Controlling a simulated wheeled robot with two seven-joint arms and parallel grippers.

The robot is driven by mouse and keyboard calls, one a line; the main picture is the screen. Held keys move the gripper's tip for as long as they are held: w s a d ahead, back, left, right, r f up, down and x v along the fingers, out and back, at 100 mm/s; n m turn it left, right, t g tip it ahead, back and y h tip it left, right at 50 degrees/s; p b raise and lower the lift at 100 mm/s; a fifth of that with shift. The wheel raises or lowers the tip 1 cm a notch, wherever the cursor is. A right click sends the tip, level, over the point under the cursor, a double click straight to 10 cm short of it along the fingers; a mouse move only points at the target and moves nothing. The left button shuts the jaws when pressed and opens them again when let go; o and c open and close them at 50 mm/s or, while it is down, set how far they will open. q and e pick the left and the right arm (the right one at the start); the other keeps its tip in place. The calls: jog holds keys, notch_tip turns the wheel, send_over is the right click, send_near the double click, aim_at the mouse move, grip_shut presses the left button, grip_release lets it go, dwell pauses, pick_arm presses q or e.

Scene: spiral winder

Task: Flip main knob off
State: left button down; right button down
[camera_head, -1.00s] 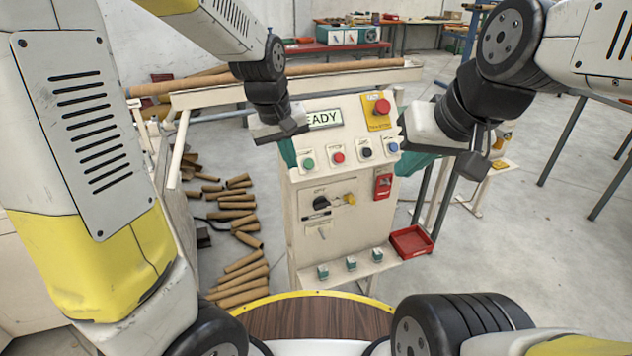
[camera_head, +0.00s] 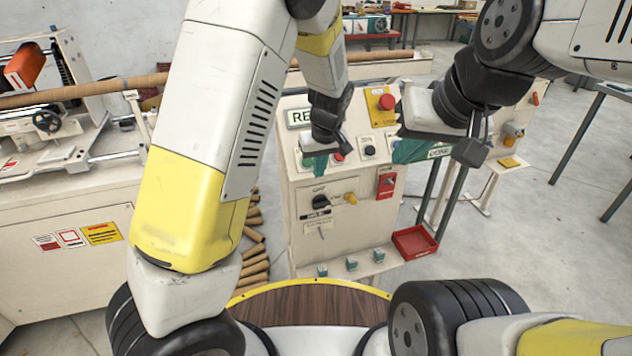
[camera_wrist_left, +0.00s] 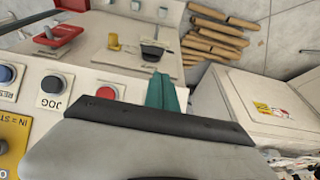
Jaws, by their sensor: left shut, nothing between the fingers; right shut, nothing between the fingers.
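The main knob (camera_head: 320,201) is a black rotary knob on a plate low on the front of the cream control cabinet (camera_head: 360,225). A yellow knob (camera_head: 350,198) sits just right of it. My left gripper (camera_head: 317,163) is shut, its teal fingertips in front of the button row, above and apart from the black knob. In the left wrist view the teal finger (camera_wrist_left: 162,92) points toward the black knob (camera_wrist_left: 152,52), with a gap between them. My right gripper (camera_head: 408,150) is shut and empty at the cabinet's upper right. The knob's exact setting is too small to tell.
A red emergency button (camera_head: 386,102) on yellow, a blue button (camera_head: 395,142) and a red switch box (camera_head: 387,184) are on the cabinet. A red tray (camera_head: 414,242) sits lower right. Cardboard tubes (camera_head: 254,262) lie on the floor left. Space before the lower panel is clear.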

pick_arm(q)
send_near(315, 206)
jog(key=x, duration=0.5)
jog(key=shift+w+a, duration=0.1)
jog(key=shift+w, duration=0.2)
jog(key=shift+f, duration=0.75)
